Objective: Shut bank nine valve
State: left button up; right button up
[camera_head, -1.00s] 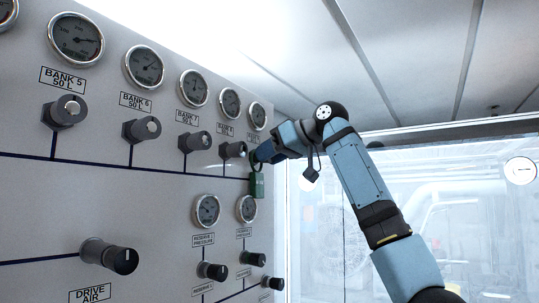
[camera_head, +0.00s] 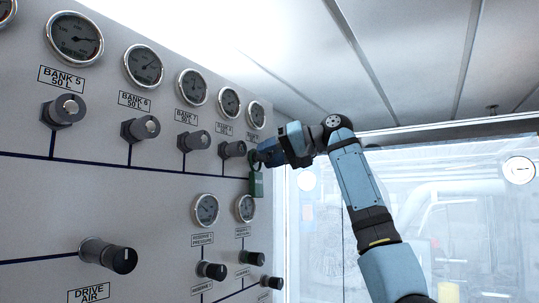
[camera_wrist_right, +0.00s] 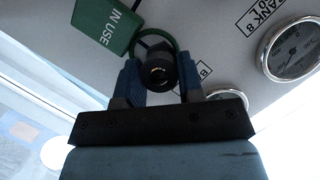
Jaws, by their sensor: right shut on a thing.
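The bank nine valve is a dark round knob (camera_wrist_right: 158,70) at the far end of the upper valve row. In the right wrist view the two blue fingers of my right gripper (camera_wrist_right: 152,82) are shut on it, one on each side. In the head view my right gripper (camera_head: 264,157) hides most of this knob. A green ring (camera_wrist_right: 165,40) encircles the valve, with a green "IN USE" tag (camera_wrist_right: 107,24) beside it. In the head view the tag (camera_head: 257,185) hangs below the gripper. My left gripper is not in view.
The bank eight valve (camera_head: 233,150) stands close left of my right gripper. Gauges (camera_head: 229,102) line the panel above the valves. Reserve gauges (camera_head: 246,208) and more knobs (camera_head: 253,258) sit below. Open room lies right of the panel, before a bright window.

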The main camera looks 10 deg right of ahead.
dwell(0.5)
jog(key=o, duration=0.9)
jog(key=b+v, duration=0.4)
jog(key=v, duration=0.9)
jog(key=shift+s+d+r, duration=0.15)
jog(key=shift+s+d, duration=0.05)
jog(key=shift+d, duration=0.15)
